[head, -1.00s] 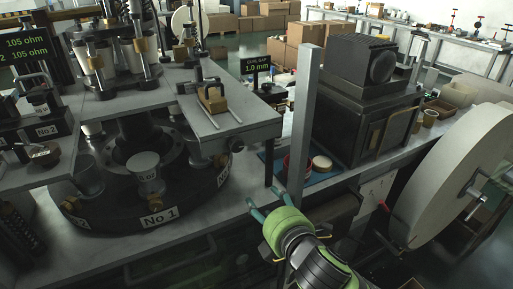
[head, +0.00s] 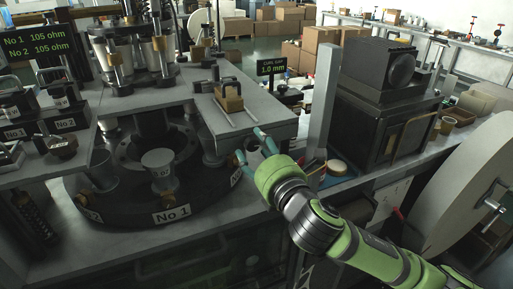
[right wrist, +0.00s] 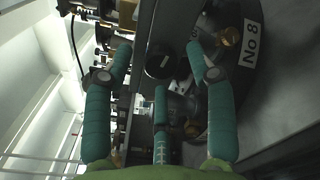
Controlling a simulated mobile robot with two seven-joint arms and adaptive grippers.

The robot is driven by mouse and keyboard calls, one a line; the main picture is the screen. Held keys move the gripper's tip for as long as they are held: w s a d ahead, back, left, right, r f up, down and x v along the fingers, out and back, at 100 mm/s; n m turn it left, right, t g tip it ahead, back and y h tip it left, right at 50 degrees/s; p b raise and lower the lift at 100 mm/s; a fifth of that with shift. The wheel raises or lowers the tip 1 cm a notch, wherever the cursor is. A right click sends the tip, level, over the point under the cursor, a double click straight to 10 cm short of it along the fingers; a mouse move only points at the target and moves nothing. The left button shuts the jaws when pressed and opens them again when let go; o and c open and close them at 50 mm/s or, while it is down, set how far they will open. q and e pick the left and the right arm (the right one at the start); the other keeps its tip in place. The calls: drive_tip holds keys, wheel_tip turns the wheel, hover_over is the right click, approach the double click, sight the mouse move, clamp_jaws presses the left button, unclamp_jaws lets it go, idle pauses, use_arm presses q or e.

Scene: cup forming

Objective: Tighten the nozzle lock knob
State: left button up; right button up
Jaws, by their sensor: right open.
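The forming machine has a dark round turntable (head: 140,215) labelled No 1, with grey cups (head: 160,172) and small brass knobs (head: 88,216) around it. I cannot tell for sure which part is the nozzle lock knob. My right gripper (head: 251,146) is open and empty beside the turntable's right side, below the edge of the grey plate (head: 262,120). In the right wrist view, a black round part (right wrist: 162,62) shows between the spread teal fingers (right wrist: 159,55). A brass knob (right wrist: 230,37) shows beyond the right finger, near the No 8 label. My left gripper is out of view.
A grey upright post (head: 321,100) stands right of my gripper. A black boxy machine (head: 375,110) and a large pale wheel (head: 475,190) are further right. A block with a handle (head: 229,97) sits on the plate. A dark hexagonal knob-like part (head: 55,143) is at left.

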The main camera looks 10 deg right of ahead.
drive_tip(key=shift+w, duration=0.2)
clamp_jaws()
